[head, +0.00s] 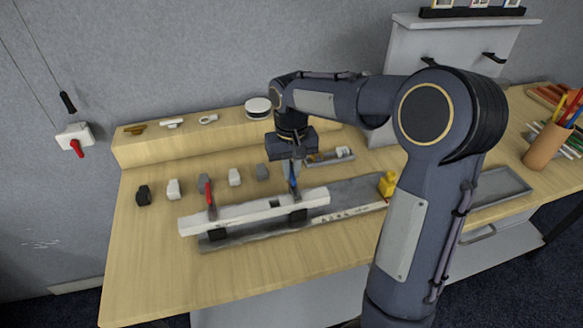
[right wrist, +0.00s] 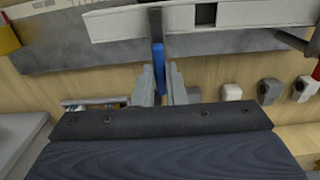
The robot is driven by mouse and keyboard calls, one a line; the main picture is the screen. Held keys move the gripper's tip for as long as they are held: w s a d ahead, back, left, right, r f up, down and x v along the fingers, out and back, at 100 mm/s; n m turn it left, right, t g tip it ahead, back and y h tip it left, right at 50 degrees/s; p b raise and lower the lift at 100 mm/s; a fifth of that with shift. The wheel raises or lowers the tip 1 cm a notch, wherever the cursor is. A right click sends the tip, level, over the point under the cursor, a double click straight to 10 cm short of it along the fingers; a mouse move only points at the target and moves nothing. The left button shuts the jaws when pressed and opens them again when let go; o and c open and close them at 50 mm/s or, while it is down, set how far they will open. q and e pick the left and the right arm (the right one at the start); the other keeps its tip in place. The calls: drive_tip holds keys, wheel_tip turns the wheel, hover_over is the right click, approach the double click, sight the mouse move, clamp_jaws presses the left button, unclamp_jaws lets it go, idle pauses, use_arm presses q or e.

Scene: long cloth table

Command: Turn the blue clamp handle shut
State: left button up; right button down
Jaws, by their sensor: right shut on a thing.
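The blue clamp handle (head: 293,184) stands roughly upright at the right part of a long white bar (head: 250,210) on the table. My right gripper (head: 292,174) reaches down from above and is shut on the blue handle. In the right wrist view the blue handle (right wrist: 158,62) sits between the two fingers of the right gripper (right wrist: 162,80), just beside the white bar (right wrist: 260,13). The fingers partly hide the handle. My left gripper is in neither view.
A red clamp handle (head: 208,192) stands at the bar's left part. A grey strip (head: 345,194) lies under the bar. Several small black, white and grey blocks sit behind it. A yellow object (head: 387,185) stands to the right. The table's front left (head: 150,280) is clear.

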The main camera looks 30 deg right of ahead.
sight(292, 174)
drive_tip(key=c, duration=1.5)
unclamp_jaws()
wheel_tip(292, 174, up, 8)
drive_tip(key=shift+f, duration=0.1)
drive_tip(key=s+a+f+t+y, duration=0.1)
drive_tip(key=s+a+t, duration=0.1)
drive_tip(key=s, duration=0.5)
drive_tip(key=s+a+f+t+y, duration=0.1)
drive_tip(key=s+a+f, duration=0.1)
drive_tip(key=s, duration=0.6)
drive_tip(key=s+a+f+n+t+y, duration=0.1)
drive_tip(key=s+a+f+t, duration=0.1)
drive_tip(key=s, duration=0.5)
drive_tip(key=shift+s+a+f+t+y, duration=0.1)
drive_tip(key=shift+s+a+t+y, duration=0.25)
drive_tip(key=shift+a, duration=0.25)
